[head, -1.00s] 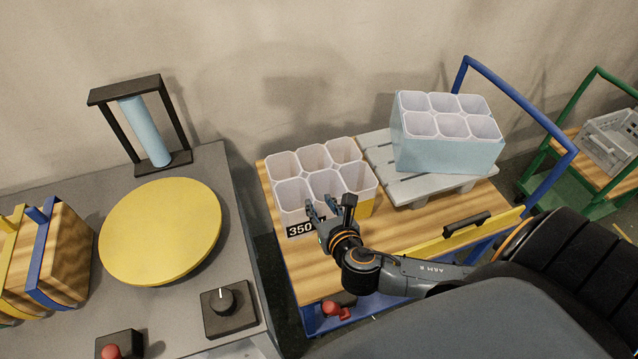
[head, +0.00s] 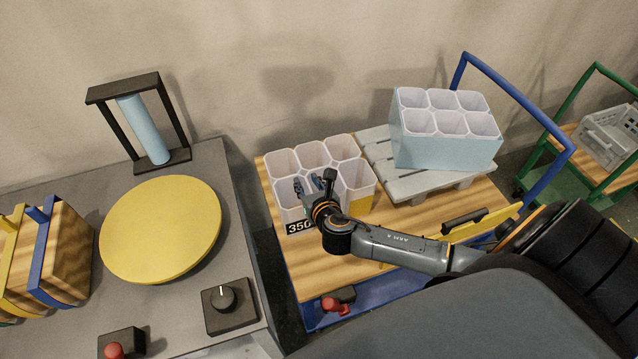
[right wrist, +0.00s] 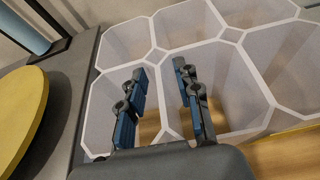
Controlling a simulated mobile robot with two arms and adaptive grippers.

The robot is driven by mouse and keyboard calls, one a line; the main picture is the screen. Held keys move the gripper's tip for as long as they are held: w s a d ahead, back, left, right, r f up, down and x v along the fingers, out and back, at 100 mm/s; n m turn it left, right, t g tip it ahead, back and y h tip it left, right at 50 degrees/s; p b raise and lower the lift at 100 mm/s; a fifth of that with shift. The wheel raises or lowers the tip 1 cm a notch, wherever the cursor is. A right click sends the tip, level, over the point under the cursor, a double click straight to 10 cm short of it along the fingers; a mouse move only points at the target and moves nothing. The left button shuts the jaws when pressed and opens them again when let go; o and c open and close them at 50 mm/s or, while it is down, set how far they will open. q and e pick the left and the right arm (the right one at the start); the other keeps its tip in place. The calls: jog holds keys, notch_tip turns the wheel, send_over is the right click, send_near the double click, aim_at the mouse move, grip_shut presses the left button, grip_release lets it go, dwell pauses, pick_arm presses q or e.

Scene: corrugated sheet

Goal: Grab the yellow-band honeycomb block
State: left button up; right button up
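The yellow-band honeycomb block (head: 354,174), a set of open white cells with a yellow band low on its side, stands on the wooden cart top. A black label reading 350 is at its front left corner, partly hidden by my arm. My right gripper (head: 315,185) is over the block's front cells. In the right wrist view its two blue-padded fingers (right wrist: 161,92) are apart, one on each side of a wall between two front cells of the block (right wrist: 222,34). I see no clear contact with the wall. My left gripper is not in view.
A light-blue-band cell block (head: 449,149) sits on a grey pallet (head: 391,181) to the right. A grey bench with a yellow disc (head: 160,228) is at the left. The cart's blue handle (head: 524,95) rises behind on the right.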

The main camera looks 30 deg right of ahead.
grip_shut()
jog(key=shift+w, duration=0.1)
jog(key=shift+r, duration=0.15)
